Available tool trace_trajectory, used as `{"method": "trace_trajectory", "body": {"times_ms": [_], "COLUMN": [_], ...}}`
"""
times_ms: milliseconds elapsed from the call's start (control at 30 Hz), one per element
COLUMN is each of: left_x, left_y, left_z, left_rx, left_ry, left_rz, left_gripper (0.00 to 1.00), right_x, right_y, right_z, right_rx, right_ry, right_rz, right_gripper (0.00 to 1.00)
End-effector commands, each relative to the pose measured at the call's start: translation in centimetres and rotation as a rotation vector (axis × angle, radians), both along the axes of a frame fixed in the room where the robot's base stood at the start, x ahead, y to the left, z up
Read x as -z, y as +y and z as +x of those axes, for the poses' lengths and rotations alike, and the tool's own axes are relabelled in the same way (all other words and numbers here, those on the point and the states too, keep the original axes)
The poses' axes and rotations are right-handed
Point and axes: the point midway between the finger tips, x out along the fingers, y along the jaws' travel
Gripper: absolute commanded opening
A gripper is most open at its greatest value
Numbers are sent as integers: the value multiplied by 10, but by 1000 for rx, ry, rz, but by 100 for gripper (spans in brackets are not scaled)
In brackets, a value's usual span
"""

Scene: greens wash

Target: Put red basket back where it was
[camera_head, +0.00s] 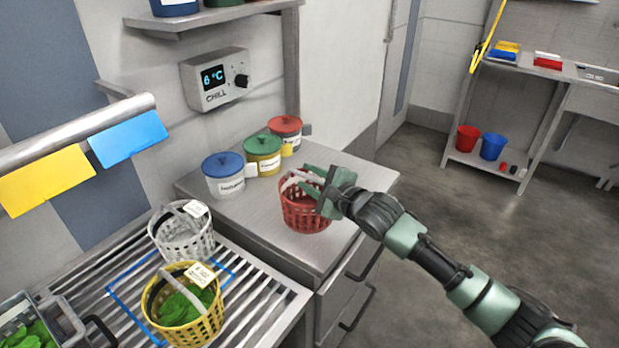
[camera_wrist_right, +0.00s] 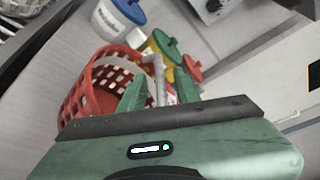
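The red basket (camera_head: 303,214) stands upright on the steel counter beside the lidded pots; it also shows in the right wrist view (camera_wrist_right: 88,92). No greens show in it. My right gripper (camera_head: 316,186) is at the basket's upper right side. In the right wrist view its green fingers (camera_wrist_right: 158,92) are spread, with the basket's pale handle (camera_wrist_right: 160,75) between them and a gap visible. My left gripper is not in view.
Blue (camera_head: 223,171), green (camera_head: 263,152) and red-lidded (camera_head: 285,130) pots stand behind the basket. A white basket (camera_head: 183,240) and a yellow basket (camera_head: 160,305) with greens stand on the slatted rack (camera_head: 262,313) at left. The counter's front right is clear.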

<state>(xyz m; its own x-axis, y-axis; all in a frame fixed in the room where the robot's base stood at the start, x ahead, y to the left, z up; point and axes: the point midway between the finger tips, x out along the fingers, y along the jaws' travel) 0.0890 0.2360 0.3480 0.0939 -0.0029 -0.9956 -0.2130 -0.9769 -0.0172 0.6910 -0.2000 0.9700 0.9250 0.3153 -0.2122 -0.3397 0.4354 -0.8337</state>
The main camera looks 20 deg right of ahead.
Motion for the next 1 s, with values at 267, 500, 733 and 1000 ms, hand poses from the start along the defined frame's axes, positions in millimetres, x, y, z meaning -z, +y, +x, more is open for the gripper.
{"method": "trace_trajectory", "body": {"times_ms": [267, 500, 733, 1000], "left_x": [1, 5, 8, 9], "left_y": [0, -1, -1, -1], "left_z": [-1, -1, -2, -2], "left_rx": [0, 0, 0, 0], "left_ry": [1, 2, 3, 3], "left_rz": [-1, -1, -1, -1], "left_gripper": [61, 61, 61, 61], "right_x": [-3, -13, -23, -28], "right_y": [-3, -18, -32, -38], "right_z": [-9, -54, -94, -111], "right_rx": [1, -1, 0, -1], "right_ry": [2, 1, 2, 1], "right_rz": [0, -1, -1, -1], "right_gripper": [32, 32, 32, 32]}}
